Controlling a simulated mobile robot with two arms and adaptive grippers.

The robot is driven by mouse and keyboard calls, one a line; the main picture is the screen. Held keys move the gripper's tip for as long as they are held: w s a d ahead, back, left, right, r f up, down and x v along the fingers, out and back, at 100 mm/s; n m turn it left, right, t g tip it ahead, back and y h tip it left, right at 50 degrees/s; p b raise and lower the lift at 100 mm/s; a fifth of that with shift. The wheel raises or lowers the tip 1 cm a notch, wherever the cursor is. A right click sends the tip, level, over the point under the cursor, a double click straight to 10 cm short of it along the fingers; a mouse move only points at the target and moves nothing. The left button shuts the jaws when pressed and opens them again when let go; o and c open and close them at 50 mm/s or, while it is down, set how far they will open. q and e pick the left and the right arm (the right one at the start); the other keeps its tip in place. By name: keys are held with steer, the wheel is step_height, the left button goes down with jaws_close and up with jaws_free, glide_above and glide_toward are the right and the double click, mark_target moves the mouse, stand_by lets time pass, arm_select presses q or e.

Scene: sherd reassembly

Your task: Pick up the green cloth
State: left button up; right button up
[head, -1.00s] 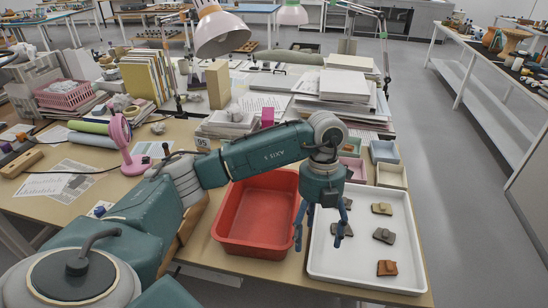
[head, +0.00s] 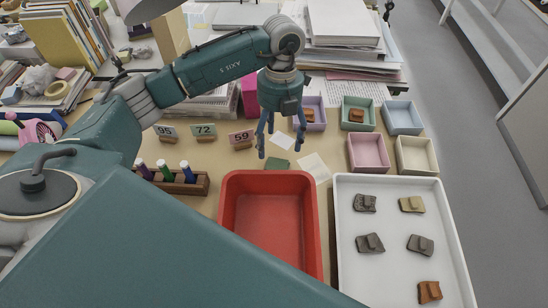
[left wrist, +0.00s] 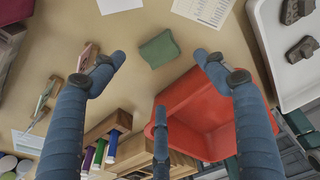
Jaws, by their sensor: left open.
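The green cloth (left wrist: 158,48) is a small folded pad lying on the table in the left wrist view, between and just beyond my fingertips. In the head view the green cloth (head: 276,164) shows just behind the red bin, partly hidden by a finger. My left gripper (head: 281,148) points down above the table near the cloth. It is open and empty, with its fingers spread apart, as the left wrist view also shows. My right gripper is not in view.
The red bin (head: 269,181) stands in front of the cloth. A white tray (head: 338,240) with several sherds is to its right. Numbered tags (head: 204,131), a marker rack (head: 196,186) and small coloured boxes (head: 368,152) stand around. White paper (head: 314,167) lies beside the cloth.

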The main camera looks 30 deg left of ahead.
mark_target(277, 165)
arm_select(q)
steer(key=shift+s+d+f, duration=0.15)
steer(key=shift+s+f, duration=0.05)
steer(key=shift+f, duration=0.4)
steer(key=shift+s+d+f, duration=0.1)
steer(key=shift+s+f, duration=0.1)
steer(key=shift+f, duration=0.8)
step_height(277, 165, down, 5)
steer(key=shift+r+p, duration=0.1)
steer(key=shift+p, duration=0.75)
steer(key=shift+f, duration=0.3)
steer(key=shift+c, duration=1)
steer(key=c, duration=0.8)
steer(key=shift+c, duration=1)
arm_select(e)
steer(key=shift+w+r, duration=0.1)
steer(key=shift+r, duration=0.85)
